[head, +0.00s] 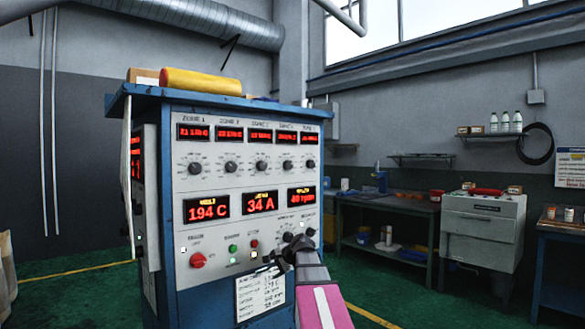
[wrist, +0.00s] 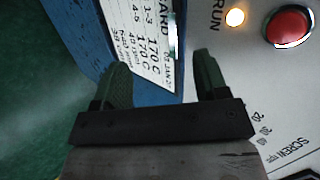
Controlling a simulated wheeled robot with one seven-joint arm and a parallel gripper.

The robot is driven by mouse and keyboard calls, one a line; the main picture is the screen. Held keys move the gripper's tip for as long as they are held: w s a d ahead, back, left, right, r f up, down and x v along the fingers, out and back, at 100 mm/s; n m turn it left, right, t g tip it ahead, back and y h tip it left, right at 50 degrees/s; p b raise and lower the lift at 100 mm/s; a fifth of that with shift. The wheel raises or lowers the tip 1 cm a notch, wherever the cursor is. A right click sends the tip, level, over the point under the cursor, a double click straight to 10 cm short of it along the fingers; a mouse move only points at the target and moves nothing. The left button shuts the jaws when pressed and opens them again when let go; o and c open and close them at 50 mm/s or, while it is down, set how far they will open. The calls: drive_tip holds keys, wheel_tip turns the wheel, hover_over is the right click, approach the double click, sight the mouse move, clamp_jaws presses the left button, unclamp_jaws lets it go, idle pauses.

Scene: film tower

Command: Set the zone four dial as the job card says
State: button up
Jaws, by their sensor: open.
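The zone four dial (head: 288,166) is a small dark knob, fourth in the row of zone knobs on the grey control panel; its pointer is too small to read. The job card (head: 260,292) is a white sheet low on the panel; it also shows in the wrist view (wrist: 148,40), partly cut off. There I read lines for 1-3 and 4-5, both apparently with 170 C, and a 40 rpm line. My gripper (head: 272,262) is open and empty in front of the lower panel, near the card and well below the dial. Its two dark fingers (wrist: 163,78) show in the wrist view.
The red stop button (wrist: 291,26) and lit run lamp (wrist: 235,17) are close to my gripper. The screw dial (head: 299,240) and a red knob (head: 198,261) stick out of the lower panel. A yellow roll (head: 200,82) lies on top of the cabinet.

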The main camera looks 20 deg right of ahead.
drive_tip(key=w+d+r+m+t, duration=0.1)
drive_tip(key=d+r, duration=0.2)
drive_tip(key=r, duration=0.4)
drive_tip(key=w+d+r+m+t+y, duration=0.1)
drive_tip(key=d+r+m+t, duration=0.15)
drive_tip(key=r, duration=0.45)
drive_tip(key=w+d+r+m+t, duration=0.1)
drive_tip(key=d+r, duration=0.3)
drive_tip(key=r, duration=0.2)
drive_tip(key=m+t+y, duration=0.1)
drive_tip(key=m+t, duration=0.2)
approach(290, 165)
drive_tip(key=x, duration=0.8)
drive_tip(key=shift+w+f, duration=0.1)
drive_tip(key=shift+w, duration=0.15)
drive_tip(key=c, duration=0.9)
